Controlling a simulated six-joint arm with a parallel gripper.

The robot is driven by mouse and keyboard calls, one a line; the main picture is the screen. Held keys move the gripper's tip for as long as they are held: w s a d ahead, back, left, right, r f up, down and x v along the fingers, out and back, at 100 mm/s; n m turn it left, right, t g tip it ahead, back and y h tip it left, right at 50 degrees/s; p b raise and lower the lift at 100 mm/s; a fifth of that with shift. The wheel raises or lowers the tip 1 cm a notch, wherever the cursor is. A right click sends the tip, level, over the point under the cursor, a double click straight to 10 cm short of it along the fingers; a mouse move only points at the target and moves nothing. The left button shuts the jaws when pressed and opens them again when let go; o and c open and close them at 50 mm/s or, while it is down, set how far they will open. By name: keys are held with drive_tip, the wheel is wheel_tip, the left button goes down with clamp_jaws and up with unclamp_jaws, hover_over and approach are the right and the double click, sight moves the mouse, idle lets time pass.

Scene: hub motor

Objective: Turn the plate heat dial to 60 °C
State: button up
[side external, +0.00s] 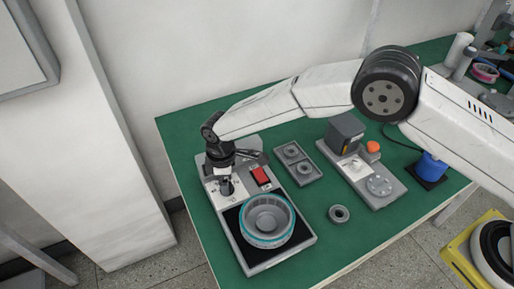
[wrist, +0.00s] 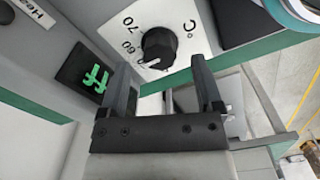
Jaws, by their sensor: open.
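The plate heat dial (wrist: 158,45) is a round black knob with a white pointer mark on a white scale plate, in the upper middle of the wrist view. The marks 70, 60 and °C show around it. The white pointer is at the knob's lower left, past the 60 mark; the label there is partly hidden. My gripper (wrist: 161,68) is open, with one dark finger on each side just below the knob, and nothing between the fingers. I cannot tell whether a finger touches the knob. In the side view my gripper (side external: 226,182) points down over the heater's panel and hides the dial.
A black display (wrist: 88,75) with green characters sits beside the dial. A red switch (side external: 261,176) is right of my gripper. A teal-rimmed round part (side external: 267,218) sits on the heater. A parts tray (side external: 281,154), a loose ring (side external: 339,214) and a grey fixture (side external: 394,190) stand to the right.

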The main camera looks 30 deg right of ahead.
drive_tip(key=shift+f, duration=1)
drive_tip(key=shift+c, duration=0.3)
clamp_jaws()
drive_tip(key=shift+m, duration=2.3)
drive_tip(key=shift+o, duration=0.3)
unclamp_jaws()
